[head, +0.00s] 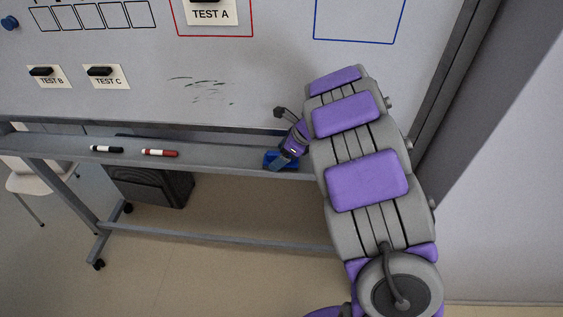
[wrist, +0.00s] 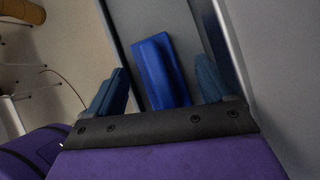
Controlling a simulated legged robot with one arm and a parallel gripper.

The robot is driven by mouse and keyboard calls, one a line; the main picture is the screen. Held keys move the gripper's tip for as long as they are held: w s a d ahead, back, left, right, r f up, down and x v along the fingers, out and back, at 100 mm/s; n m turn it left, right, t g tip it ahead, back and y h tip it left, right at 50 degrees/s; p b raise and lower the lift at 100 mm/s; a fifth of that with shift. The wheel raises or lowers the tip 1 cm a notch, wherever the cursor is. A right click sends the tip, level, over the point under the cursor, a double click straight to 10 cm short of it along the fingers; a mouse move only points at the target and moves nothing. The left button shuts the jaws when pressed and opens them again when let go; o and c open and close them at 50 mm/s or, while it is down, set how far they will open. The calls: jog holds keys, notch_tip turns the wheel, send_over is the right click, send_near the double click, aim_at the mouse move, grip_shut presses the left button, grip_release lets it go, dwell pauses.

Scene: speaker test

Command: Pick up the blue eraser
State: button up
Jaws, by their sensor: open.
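The blue eraser (wrist: 165,72) lies on the grey tray of the whiteboard, and in the wrist view it shows between my two blue fingers. In the head view the eraser (head: 269,160) is a small blue patch at the tray's right part, partly hidden by my gripper. My gripper (wrist: 160,82) is open, with a gap showing on each side of the eraser. In the head view my gripper (head: 284,158) is at the tray, over or around the eraser; its exact height above the tray is unclear.
The whiteboard (head: 140,95) rises behind the tray (head: 215,157). A black marker (head: 107,149) and a red marker (head: 160,153) lie farther left on the tray. A magnet-held TEST A card (head: 212,14) hangs above.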

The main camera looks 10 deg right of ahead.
aim_at(273, 151)
jog(key=shift+a, duration=0.2)
jog(key=shift+d, duration=0.15)
jog(key=c, duration=1.1)
jog(key=shift+r, duration=0.2)
jog(key=shift+c, duration=0.7)
jog(key=shift+r+p, duration=0.55)
jog(key=shift+r, duration=0.2)
notch_tip(273, 151, up, 2)
jog(key=shift+r+p, duration=0.1)
jog(key=shift+p, duration=0.45)
jog(key=s+d+p, duration=0.2)
jog(key=s, duration=1.3)
jog(key=shift+s+d+r, duration=0.35)
jog(key=shift+d+r, duration=0.05)
jog(key=shift+r, duration=0.05)
